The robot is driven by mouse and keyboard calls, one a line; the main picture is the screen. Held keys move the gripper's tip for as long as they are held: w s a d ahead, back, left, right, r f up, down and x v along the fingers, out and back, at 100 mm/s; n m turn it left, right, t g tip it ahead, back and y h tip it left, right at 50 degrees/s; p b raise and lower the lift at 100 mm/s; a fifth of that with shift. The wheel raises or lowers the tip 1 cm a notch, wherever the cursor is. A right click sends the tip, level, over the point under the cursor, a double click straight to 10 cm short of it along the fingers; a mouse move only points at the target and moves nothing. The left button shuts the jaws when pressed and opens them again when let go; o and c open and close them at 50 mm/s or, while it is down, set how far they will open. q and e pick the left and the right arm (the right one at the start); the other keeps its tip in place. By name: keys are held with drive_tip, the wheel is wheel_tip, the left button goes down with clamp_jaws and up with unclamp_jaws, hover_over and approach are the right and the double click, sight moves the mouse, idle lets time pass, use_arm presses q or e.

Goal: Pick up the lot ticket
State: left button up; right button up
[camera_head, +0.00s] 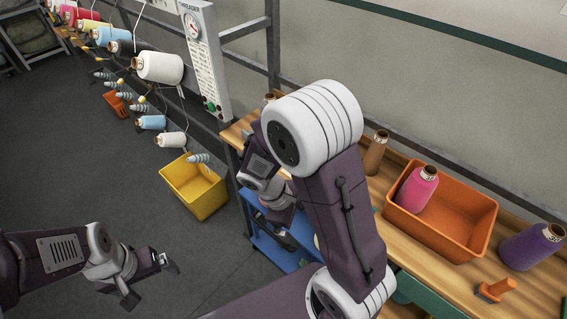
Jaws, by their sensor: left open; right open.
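I cannot make out the lot ticket in the head view; my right arm covers part of the wooden bench (395,245). My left gripper (152,282) is open and empty, over the grey floor at the lower left, away from the bench. My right gripper (282,222) hangs beside the bench's left end, above a blue cart (272,246). It is partly hidden behind my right arm, and nothing shows in its jaws.
An orange bin (474,238) holding a pink yarn cone (415,192) stands on the bench. A brown cone (376,153), a purple cone (528,247) and an orange object (496,289) are nearby. Floor at left is clear.

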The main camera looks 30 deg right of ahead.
drive_tip(key=w+r+n+t+h+p, duration=0.3)
drive_tip(key=w+r+n+t+h, duration=0.1)
drive_tip(key=w+n, duration=0.35)
drive_tip(key=w+r+n+t+h+p, duration=0.3)
drive_tip(key=w+n+h, duration=0.1)
drive_tip(key=w+n, duration=0.35)
drive_tip(key=shift+m, duration=0.5)
drive_tip(key=p+x, duration=0.1)
drive_tip(key=x, duration=0.1)
drive_tip(key=p+x, duration=0.2)
drive_tip(key=r+p+x, duration=0.1)
drive_tip(key=p+x, duration=0.1)
drive_tip(key=shift+w+d+f, duration=0.1)
drive_tip(key=shift+d, duration=0.4)
drive_tip(key=shift+f+x, duration=0.25)
drive_tip(key=shift+x, duration=0.8)
drive_tip(key=shift+f, duration=0.2)
drive_tip(key=shift+a+r, duration=0.1)
drive_tip(key=shift+a, duration=0.05)
drive_tip(key=c, duration=1.6)
drive_tip(key=shift+c, duration=0.2)
drive_tip(key=shift+r, duration=0.1)
